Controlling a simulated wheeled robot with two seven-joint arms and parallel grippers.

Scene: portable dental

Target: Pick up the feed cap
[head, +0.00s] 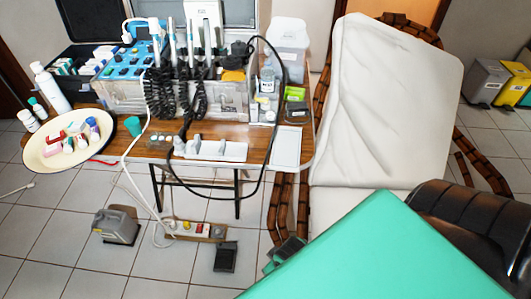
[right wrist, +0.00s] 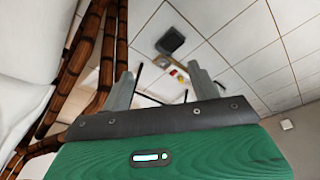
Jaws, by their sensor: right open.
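I cannot tell for sure which part is the feed cap. A yellow-orange round cap (head: 234,76) sits on the dental unit (head: 215,100) at the back of the wooden table, under a black fitting (head: 238,50). A teal cup-like piece (head: 134,126) stands at the table's left, beside the cream tray. My right gripper (right wrist: 162,88) is open, its two grey fingers apart with nothing between them, over the floor. My green right arm fills the lower right of the head view. My left gripper is not in view.
The wooden table (head: 262,150) holds a white instrument tray (head: 222,150), hanging hoses and bottles. A cream oval tray (head: 40,158) holds small items. The white dental chair (head: 385,110) stands at right. A grey canister (head: 117,225), power strip (head: 205,231) and dark pedal (head: 226,257) lie on the floor.

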